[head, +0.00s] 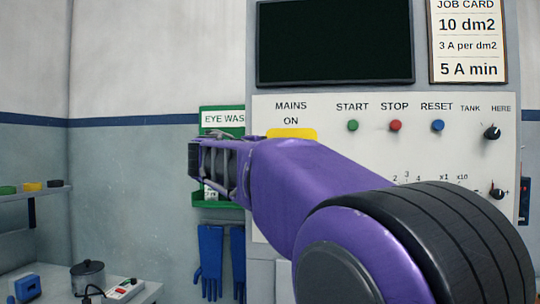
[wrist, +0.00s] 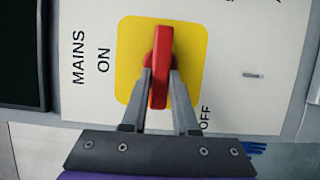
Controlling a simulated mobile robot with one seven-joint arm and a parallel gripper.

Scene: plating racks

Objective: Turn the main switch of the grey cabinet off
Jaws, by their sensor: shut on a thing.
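The grey cabinet (head: 380,92) carries a pale panel with the main switch, a red handle (wrist: 160,66) on a yellow plate (wrist: 130,50). In the wrist view the fingers of my gripper (wrist: 160,80) are shut on the handle, one on each side. The handle runs up and down in that view, along the line of the MAINS and ON lettering, which lies at its left. OFF shows at the lower right. In the head view my gripper (head: 214,168) and arm hide the handle; only the upper edge of the yellow plate (head: 292,134) shows.
Green, red and blue buttons (head: 395,126) and black knobs (head: 492,132) sit right of the switch. A dark screen (head: 335,42) is above. A green eye wash station (head: 222,120) and blue gloves (head: 210,255) hang on the wall behind my gripper.

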